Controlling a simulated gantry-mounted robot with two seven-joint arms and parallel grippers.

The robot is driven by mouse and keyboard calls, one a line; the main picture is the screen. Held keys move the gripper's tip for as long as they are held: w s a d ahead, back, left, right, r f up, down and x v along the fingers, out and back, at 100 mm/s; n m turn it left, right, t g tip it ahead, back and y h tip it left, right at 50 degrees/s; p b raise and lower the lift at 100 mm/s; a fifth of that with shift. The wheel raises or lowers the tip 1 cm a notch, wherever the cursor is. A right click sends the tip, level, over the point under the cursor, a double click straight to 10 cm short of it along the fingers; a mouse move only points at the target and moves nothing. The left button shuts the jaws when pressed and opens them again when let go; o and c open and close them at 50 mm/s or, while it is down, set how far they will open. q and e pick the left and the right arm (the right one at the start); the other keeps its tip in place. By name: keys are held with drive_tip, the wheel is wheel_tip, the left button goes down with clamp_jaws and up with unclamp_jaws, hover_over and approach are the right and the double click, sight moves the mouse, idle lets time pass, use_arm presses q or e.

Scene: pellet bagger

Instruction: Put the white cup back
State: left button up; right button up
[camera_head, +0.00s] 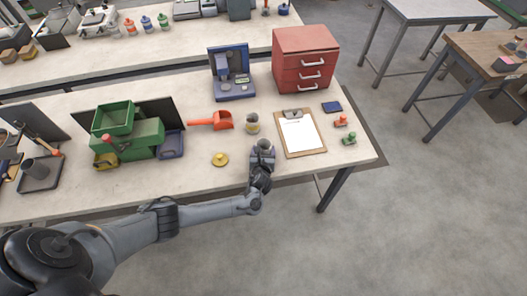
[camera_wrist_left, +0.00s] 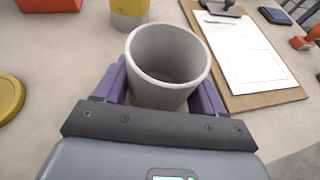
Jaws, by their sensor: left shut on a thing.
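The white cup (camera_wrist_left: 168,65), which looks pale grey, stands upright between the two purple fingers of my left gripper (camera_wrist_left: 165,95). Its open mouth faces the wrist camera, and its inside looks empty. In the head view the cup (camera_head: 264,145) is near the front edge of the table, with my left gripper (camera_head: 262,158) shut around it. I cannot tell whether its base touches the table; the fingers and wrist hide its lower part. My right gripper is in neither view.
A yellow-banded container (camera_head: 252,124) stands just behind the cup. A yellow lid (camera_head: 220,159) lies to the left, with a red scoop (camera_head: 218,121) behind it. A clipboard (camera_head: 318,147) lies close on the right. A blue-grey machine (camera_head: 231,73) and red drawers (camera_head: 304,60) stand behind.

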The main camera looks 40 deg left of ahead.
use_arm(q)
drive_tip(key=shift+f, duration=0.1)
drive_tip(key=o, duration=1.1)
